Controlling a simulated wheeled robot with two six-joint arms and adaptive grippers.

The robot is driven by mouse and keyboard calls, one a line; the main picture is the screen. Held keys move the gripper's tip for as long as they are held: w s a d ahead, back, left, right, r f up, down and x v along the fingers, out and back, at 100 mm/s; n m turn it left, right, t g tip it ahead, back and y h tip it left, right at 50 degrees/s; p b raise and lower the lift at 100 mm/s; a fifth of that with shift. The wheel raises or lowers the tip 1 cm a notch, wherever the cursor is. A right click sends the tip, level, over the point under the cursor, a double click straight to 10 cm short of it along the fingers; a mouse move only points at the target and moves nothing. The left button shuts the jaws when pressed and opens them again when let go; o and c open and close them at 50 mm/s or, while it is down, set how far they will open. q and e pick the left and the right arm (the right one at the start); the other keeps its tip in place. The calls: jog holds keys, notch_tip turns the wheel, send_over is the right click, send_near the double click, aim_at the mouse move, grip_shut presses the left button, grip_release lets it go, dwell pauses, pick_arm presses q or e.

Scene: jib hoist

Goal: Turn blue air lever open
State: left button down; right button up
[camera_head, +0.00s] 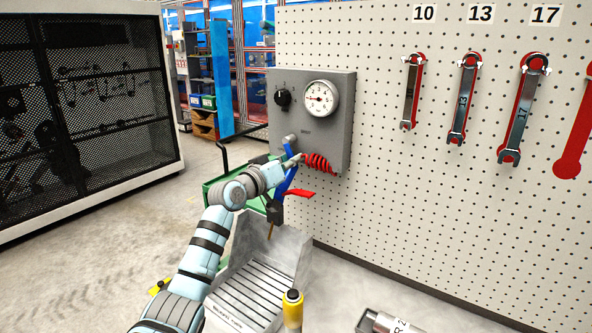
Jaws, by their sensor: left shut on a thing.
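A grey air panel (318,122) on the pegboard carries a round gauge (319,98), a black knob (283,98) and a grey pivot below them. The blue air lever (288,150) shows as a short blue piece hanging under that pivot. My left gripper (295,160) is shut on the blue lever, in front of the panel's lower left. The gripper hides part of the lever, so its exact angle is hard to tell. My right gripper is out of view.
A red coiled hose (318,162) hangs beside the gripper. A blue tool (287,181) with a red trigger (299,193) hangs just below. Wrenches (463,98) hang at right.

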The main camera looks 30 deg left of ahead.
pick_arm(q)
jog(key=shift+w+a+m+b, duration=0.1)
jog(key=shift+a+m+b, duration=0.35)
jog(key=shift+m, duration=0.4)
jog(key=shift+a+m+b, duration=0.3)
jog(key=shift+m+b, duration=0.3)
jog(key=shift+m, duration=0.2)
jog(key=shift+w+a+m+b, duration=0.1)
jog(key=shift+a+m+b, duration=0.35)
jog(key=shift+m, duration=0.4)
jog(key=c, duration=1.7)
grip_release()
jog(key=shift+d, duration=0.1)
jog(key=shift+o, duration=0.5)
jog(key=shift+f, duration=0.15)
jog(key=s+a, duration=0.1)
jog(key=s, duration=1)
jog(key=shift+s+a, duration=0.25)
jog(key=shift+s, duration=0.15)
